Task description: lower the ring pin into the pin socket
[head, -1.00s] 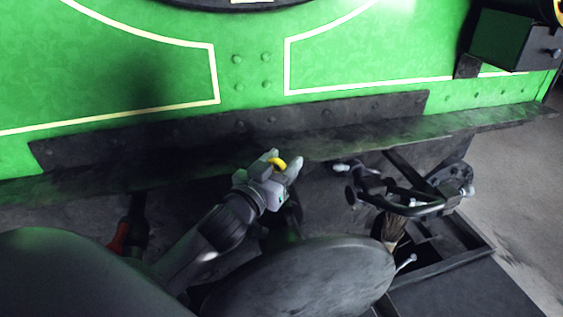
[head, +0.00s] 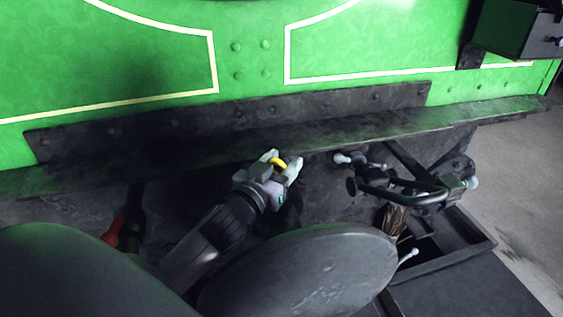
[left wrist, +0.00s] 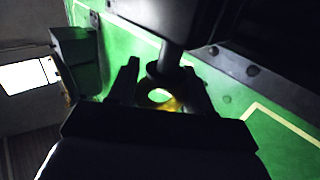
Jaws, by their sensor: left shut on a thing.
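My left gripper (head: 281,162) is shut on the ring pin, whose yellow ring (head: 278,162) shows between the pale fingertips in the head view. It is in front of the dark ledge below the green panel. The ring also shows between the dark fingers in the left wrist view (left wrist: 160,96). A dark upright cylinder with a collar (left wrist: 166,69) stands against the ring there; I cannot tell whether it is part of the pin. The pin's shaft is hidden in the head view. I cannot make out the pin socket. My right gripper is not in view.
The dark ledge (head: 330,138) runs along the green panel (head: 250,35). To the right is a black tubular frame with pale knobs (head: 415,193), above an open dark tray (head: 468,247) holding a brush (head: 393,219). A red-ended object (head: 114,229) is at left.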

